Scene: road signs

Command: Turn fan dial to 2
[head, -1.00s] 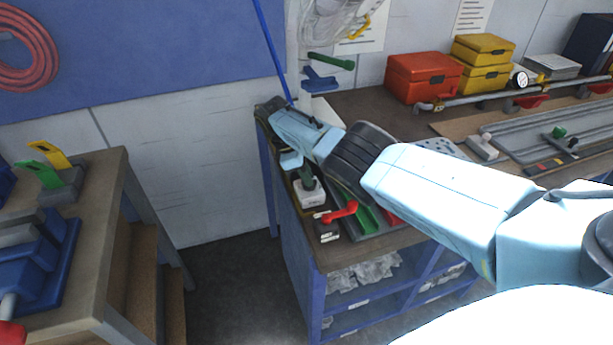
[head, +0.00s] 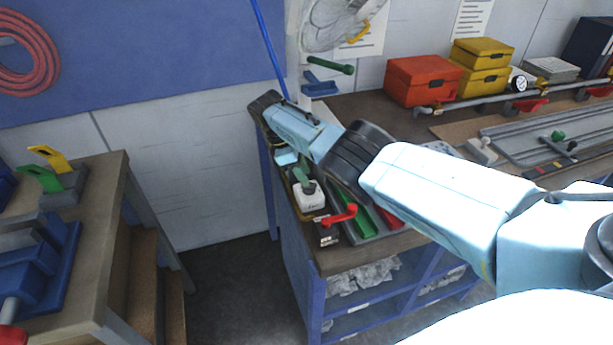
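A fan (head: 338,22) with a pale wire cage stands at the top, cut off by the frame's upper edge. I cannot make out its dial or the dial's setting; the dial may be hidden or out of frame. My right gripper (head: 264,104) is at the far end of my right arm, over the far left corner of the blue workbench (head: 300,262), below and left of the fan. Its fingers do not show clearly, so I cannot tell whether it is open or shut. My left gripper is not in view.
A green handle (head: 330,64) and a blue handle (head: 320,88) stick out below the fan. A red lever (head: 340,215) and a white box with a green lever (head: 309,195) sit near the bench's left edge. Red box (head: 423,80) and yellow boxes (head: 483,52) stand behind.

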